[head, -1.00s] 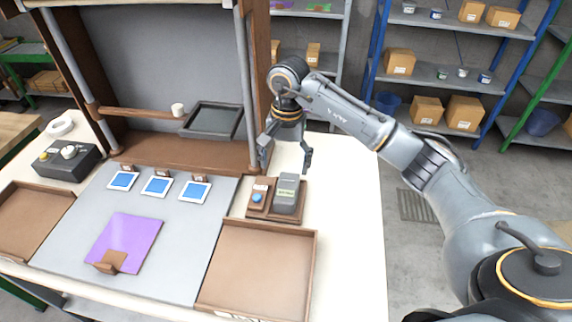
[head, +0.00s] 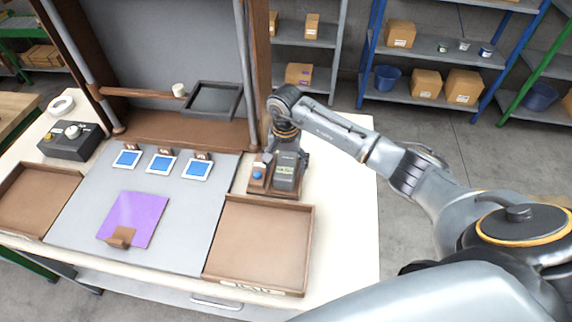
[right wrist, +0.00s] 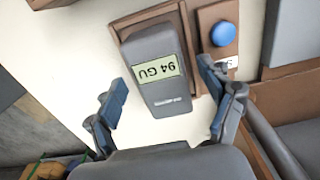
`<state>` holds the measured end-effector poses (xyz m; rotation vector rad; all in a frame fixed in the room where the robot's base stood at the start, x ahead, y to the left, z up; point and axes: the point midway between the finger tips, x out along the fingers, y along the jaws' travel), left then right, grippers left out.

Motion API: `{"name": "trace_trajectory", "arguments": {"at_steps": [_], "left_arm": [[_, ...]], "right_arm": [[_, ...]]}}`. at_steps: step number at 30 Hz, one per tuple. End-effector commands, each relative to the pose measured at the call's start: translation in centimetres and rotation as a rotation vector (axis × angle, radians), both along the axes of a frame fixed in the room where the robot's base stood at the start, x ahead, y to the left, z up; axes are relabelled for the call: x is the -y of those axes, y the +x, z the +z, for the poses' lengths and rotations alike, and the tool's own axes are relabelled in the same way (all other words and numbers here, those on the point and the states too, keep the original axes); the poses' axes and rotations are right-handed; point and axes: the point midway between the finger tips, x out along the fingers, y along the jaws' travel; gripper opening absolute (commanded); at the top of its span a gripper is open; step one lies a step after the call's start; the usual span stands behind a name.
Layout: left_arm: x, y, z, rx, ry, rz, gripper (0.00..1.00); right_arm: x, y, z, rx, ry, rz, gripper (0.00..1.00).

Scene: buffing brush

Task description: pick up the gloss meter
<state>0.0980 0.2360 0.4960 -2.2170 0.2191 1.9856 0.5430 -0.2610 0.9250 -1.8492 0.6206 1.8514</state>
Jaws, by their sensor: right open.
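The gloss meter (head: 286,174) is a grey block with a green display, standing on a small brown base beside a blue button (head: 258,175) at the back right of the bench. In the right wrist view the gloss meter (right wrist: 156,90) shows "94 GU" on its display, upside down. My right gripper (right wrist: 163,88) is open, with a finger on each side of the gloss meter in that view. In the head view the gripper is above and behind the meter, and its fingertips are partly hidden. I cannot tell whether they touch it. My left gripper is not in view.
An empty brown tray (head: 258,288) lies in front of the meter. A grey mat (head: 180,215) with a purple panel (head: 135,218) and blue-and-white squares lies to the left. A frame with a dark tray (head: 214,100) stands behind. The bench right of the meter is clear.

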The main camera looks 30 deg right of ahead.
Motion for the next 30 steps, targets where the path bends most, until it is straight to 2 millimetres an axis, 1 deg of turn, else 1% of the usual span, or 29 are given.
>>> {"name": "trace_trajectory", "arguments": {"at_steps": [1,3,6,12,14,15,17,18,21,30], "left_arm": [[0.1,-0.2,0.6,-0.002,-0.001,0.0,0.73],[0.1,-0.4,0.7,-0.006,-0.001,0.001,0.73],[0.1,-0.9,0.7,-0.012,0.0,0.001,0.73],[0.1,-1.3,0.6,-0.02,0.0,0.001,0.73],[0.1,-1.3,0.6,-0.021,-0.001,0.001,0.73],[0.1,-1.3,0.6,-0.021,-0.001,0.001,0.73],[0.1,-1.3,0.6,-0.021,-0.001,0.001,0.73],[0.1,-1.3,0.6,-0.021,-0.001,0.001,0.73],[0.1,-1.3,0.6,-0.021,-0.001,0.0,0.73],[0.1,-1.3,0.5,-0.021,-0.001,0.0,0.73]], "right_arm": [[-0.1,-0.1,-0.5,-0.003,0.002,-0.002,0.81],[-0.1,0.0,-1.3,-0.002,0.002,-0.001,0.81],[0.0,0.0,-1.9,0.001,0.0,0.0,0.81],[0.0,0.1,-2.0,0.001,0.0,0.0,0.81],[0.0,0.1,-2.0,0.001,0.0,0.0,0.71],[0.0,0.1,-2.0,0.001,0.0,0.0,0.63],[0.0,0.1,-2.0,0.001,0.0,0.0,0.51],[0.0,0.1,-2.0,0.001,0.0,0.0,0.42],[0.0,0.1,-2.0,0.001,0.0,0.0,0.24],[0.0,0.1,-1.8,0.003,0.0,0.0,0.24]]}}
